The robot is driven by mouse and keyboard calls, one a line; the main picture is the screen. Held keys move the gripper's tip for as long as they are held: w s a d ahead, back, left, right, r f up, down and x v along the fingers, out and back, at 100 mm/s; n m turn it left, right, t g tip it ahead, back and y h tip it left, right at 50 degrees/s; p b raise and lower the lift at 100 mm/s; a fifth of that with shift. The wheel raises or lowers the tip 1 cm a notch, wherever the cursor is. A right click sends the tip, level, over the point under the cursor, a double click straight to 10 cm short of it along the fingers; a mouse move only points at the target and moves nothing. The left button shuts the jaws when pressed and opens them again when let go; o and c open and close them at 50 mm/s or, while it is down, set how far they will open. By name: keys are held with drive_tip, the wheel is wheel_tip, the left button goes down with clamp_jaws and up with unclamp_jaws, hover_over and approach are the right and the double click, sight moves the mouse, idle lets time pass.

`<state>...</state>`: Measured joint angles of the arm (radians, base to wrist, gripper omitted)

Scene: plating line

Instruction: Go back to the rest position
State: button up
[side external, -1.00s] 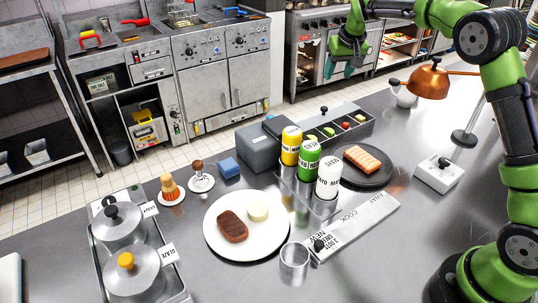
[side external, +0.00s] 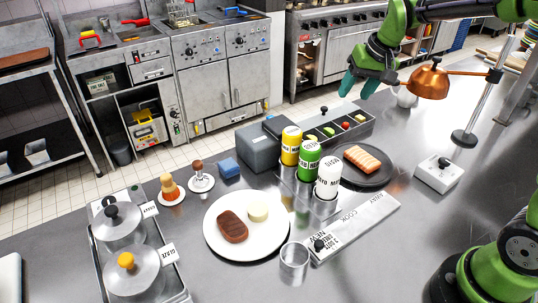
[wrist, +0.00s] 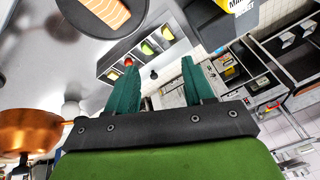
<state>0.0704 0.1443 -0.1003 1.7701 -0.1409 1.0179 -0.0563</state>
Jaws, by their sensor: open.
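My gripper (side external: 358,86) is at the upper right of the side external view, raised above the far side of the steel counter (side external: 345,270). Its two teal fingers also show in the wrist view (wrist: 158,85), spread apart with nothing between them. The gripper is open and empty. It is apart from the counter objects. The copper heat-lamp shade (side external: 428,82) hangs just to its right, and shows at the left edge of the wrist view (wrist: 28,130).
On the counter are a white plate (side external: 215,245) with a brown patty, a dark plate (side external: 383,178) with salmon, sauce bottles (side external: 328,178), an ingredient bin row (side external: 345,135), pots (side external: 120,225) and a switch box (side external: 437,173).

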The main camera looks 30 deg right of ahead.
drive_tip(key=s+a+t, duration=0.1)
drive_tip(key=s+a, duration=0.2)
drive_tip(key=s, duration=0.4)
drive_tip(key=s+a+r+t+y, duration=0.1)
drive_tip(key=s+a, duration=0.2)
drive_tip(key=s, duration=0.3)
drive_tip(key=s+a+r+n+t, duration=0.1)
drive_tip(key=s+a, duration=0.1)
drive_tip(key=s, duration=0.5)
drive_tip(key=shift+s+a+y, duration=0.3)
drive_tip(key=shift+a+y, duration=0.1)
